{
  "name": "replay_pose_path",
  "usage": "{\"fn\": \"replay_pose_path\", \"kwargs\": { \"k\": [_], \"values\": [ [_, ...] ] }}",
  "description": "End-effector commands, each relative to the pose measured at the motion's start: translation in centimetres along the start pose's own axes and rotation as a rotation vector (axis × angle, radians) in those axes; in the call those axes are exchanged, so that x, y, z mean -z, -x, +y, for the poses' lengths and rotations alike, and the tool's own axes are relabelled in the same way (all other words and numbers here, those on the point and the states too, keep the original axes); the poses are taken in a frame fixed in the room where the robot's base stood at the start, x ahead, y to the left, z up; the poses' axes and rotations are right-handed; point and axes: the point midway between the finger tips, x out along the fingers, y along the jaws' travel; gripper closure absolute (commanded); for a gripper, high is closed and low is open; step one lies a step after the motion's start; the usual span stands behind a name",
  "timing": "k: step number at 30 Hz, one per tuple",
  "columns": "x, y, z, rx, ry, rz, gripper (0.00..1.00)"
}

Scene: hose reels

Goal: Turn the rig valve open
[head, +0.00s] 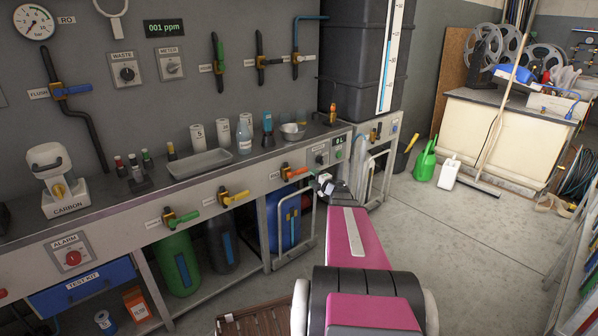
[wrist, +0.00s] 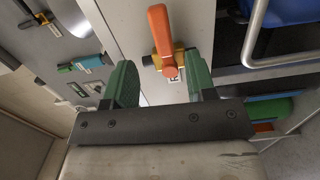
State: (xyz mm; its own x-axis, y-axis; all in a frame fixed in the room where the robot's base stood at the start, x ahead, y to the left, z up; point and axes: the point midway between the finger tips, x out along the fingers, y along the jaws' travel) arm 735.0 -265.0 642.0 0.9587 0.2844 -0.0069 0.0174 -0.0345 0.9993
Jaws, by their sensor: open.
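The valve with an orange lever (head: 295,173) is on the front panel of the counter, with a brass body and a small label whose text I cannot read in full. In the wrist view the orange lever (wrist: 162,38) stands across its short dark pipe, and the label starting with R is partly covered. My gripper (head: 325,180) is just right of the lever in the head view. In the wrist view my gripper (wrist: 160,72) is open, its green fingers on either side of the lever's line, with no clear contact visible.
A yellow-handled valve (head: 236,197) and a green-handled valve (head: 183,217) are on the same panel to the left. A blue barrel (head: 285,220) stands below.

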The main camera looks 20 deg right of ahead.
Motion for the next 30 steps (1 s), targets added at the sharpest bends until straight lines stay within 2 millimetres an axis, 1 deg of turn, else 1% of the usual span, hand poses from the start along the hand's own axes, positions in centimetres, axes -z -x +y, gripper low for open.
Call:
{"fn": "replay_pose_path", "kwargs": {
  "k": [4, 7, 11, 15, 21, 24, 30],
  "values": [
    [-0.2, 0.2, -0.3, -0.005, 0.036, 0.055, 0.49],
    [-0.1, -0.5, -0.3, -0.006, 0.041, 0.064, 0.49],
    [0.0, -2.4, -0.3, -0.006, 0.040, 0.064, 0.49],
    [0.1, -5.0, -0.3, -0.005, 0.040, 0.063, 0.49],
    [0.4, -8.2, -0.2, -0.006, 0.039, 0.062, 0.49],
    [0.4, -9.3, -0.2, -0.007, 0.039, 0.062, 0.49],
    [0.6, -10.4, -0.2, -0.006, 0.038, 0.060, 0.49]
  ]
}}
